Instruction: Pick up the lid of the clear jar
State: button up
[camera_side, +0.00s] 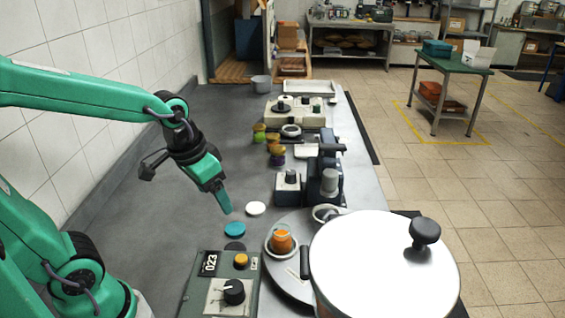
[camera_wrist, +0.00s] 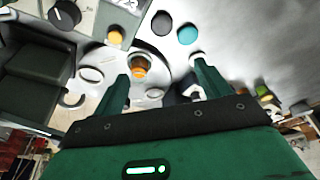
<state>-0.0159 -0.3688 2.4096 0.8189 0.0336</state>
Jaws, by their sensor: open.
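A small clear jar with orange contents (camera_side: 282,241) stands upright on a pale round dish at the edge of the grey turntable; it also shows in the wrist view (camera_wrist: 139,70). Three flat discs that look like lids lie on the bench: white (camera_side: 256,208), teal (camera_side: 235,229) and dark (camera_side: 235,246). The wrist view shows the white (camera_wrist: 197,59), teal (camera_wrist: 188,34) and dark (camera_wrist: 162,22) ones too. Which one belongs to the clear jar I cannot tell. My gripper (camera_side: 226,207) is open and empty, above the bench near the teal and white discs.
A control box (camera_side: 213,295) with a black knob stands in front. A large white-lidded pot (camera_side: 385,268) stands at the right. Black and grey devices (camera_side: 324,180) and small coloured jars (camera_side: 276,157) stand farther back. The bench left of the discs is clear.

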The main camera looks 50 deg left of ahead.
aim_at(234, 244)
jog(key=shift+w+a+f+g, duration=0.15)
jog(key=shift+w+f+g, duration=0.5)
jog(key=shift+f, duration=1.3)
jog(key=shift+w+a+f+g, duration=0.1)
jog(key=shift+w+f+g, duration=0.5)
jog(key=shift+f, duration=1.3)
jog(key=shift+w+a+f+g, duration=0.15)
jog(key=shift+w+f+g, duration=0.2)
jog(key=shift+w+f, duration=1.1)
jog(key=shift+s+f, duration=0.5)
jog(key=shift+f, duration=0.05)
jog(key=shift+f, duration=1.25)
jog(key=shift+f, duration=0.1)
jog(key=shift+a+f, duration=0.15)
jog(key=shift+f, duration=2.3)
jog(key=c, duration=1.1)
